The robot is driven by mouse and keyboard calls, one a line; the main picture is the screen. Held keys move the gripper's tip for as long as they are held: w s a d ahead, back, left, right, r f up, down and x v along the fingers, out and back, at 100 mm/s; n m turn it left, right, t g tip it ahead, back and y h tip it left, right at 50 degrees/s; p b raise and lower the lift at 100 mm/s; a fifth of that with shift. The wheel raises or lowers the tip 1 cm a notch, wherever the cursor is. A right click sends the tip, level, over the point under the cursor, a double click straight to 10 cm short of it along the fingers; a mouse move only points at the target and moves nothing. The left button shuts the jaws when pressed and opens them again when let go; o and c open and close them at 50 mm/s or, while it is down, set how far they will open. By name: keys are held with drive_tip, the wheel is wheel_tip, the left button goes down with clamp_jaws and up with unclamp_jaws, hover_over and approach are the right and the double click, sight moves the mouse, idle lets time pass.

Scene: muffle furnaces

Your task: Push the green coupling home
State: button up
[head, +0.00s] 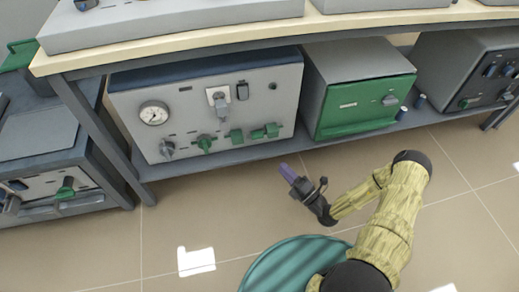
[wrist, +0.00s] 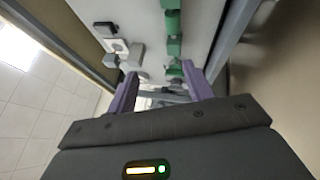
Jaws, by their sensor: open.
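A grey furnace unit on the low shelf has several green fittings along the lower front. The one furthest right, a stubby green coupling (head: 265,131), sits beside a squarer green block (head: 236,136) and a green knob (head: 204,142). I cannot tell for sure which is the task's coupling or how far it is in. Green fittings also show in the wrist view (wrist: 173,22), at the top, beyond the fingers. My gripper (head: 287,172) has purple fingers, open and empty, below and in front of the panel, apart from it. It also shows in the wrist view (wrist: 160,70).
The panel carries a round gauge (head: 154,114) and a grey switch (head: 220,102). A furnace with a green door (head: 365,107) stands to the right. The bench top (head: 180,45) overhangs the shelf. A teal round object (head: 290,265) is at the bottom.

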sight(263, 134)
drive_tip(key=f+m, duration=0.1)
drive_tip(key=f+t+h, duration=0.1)
drive_tip(key=d+f+m, duration=0.1)
drive_tip(key=shift+w+f+m+t+h, duration=0.1)
drive_tip(key=shift+w+m+t+h, duration=0.2)
drive_tip(key=shift+w+t+h, duration=0.1)
drive_tip(key=shift+b, duration=0.3)
drive_tip(key=b+x, duration=0.7)
drive_tip(key=x, duration=1)
drive_tip(key=shift+a, duration=0.2)
